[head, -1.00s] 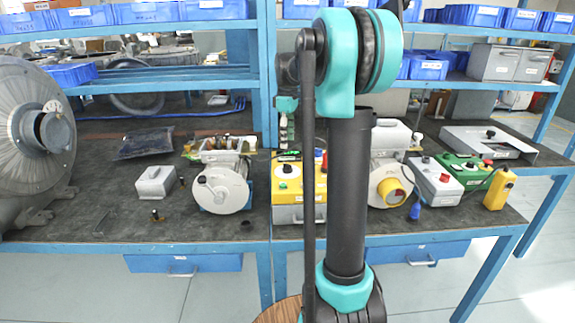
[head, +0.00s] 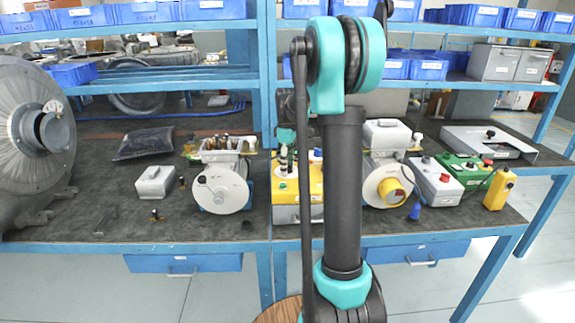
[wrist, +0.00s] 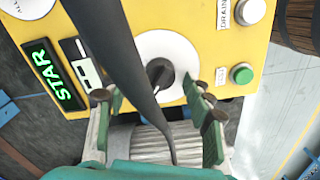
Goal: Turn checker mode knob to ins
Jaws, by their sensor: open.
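The checker is a yellow-topped box with a grey lower part (head: 283,213) on the bench in the head view, partly behind my arm. In the wrist view its yellow panel (wrist: 225,62) fills the upper part. A black mode knob (wrist: 160,73) sits on a white round dial (wrist: 178,52). The dial markings cannot be read, and a dark strip hides its left side. My gripper (wrist: 157,106) is open, its two green fingers apart below the knob in the picture and holding nothing.
The panel also bears a lit green display (wrist: 52,75), a green button (wrist: 242,73) and a white button (wrist: 249,11). A round-faced grey machine (head: 221,188) stands left of the checker. A machine with a yellow socket (head: 391,192) and a grey control box (head: 437,184) stand right.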

